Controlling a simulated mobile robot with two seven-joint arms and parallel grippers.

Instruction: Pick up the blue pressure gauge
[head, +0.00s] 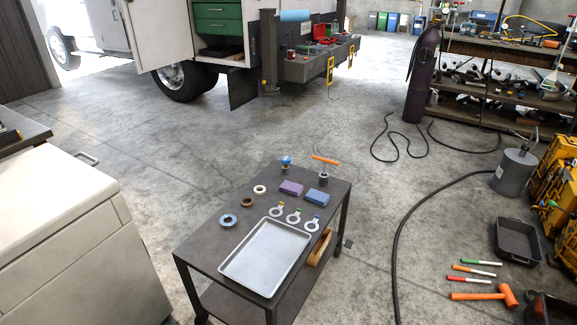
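A small upright blue-topped fitting (286,163) stands near the back left edge of the dark cart (196,246). It may be the blue pressure gauge, but it is too small to tell for sure. Several flat round grey pieces with short coloured ends, such as one (276,211), lie in a row behind the tray. Neither of my grippers is in view.
A grey metal tray (231,270) covers the cart's front. Brown (248,202) and white (259,189) rings, purple (291,188) and blue (317,197) blocks and an orange-handled part (325,160) lie around. A white cabinet (60,235) stands left; hoses cross the floor right.

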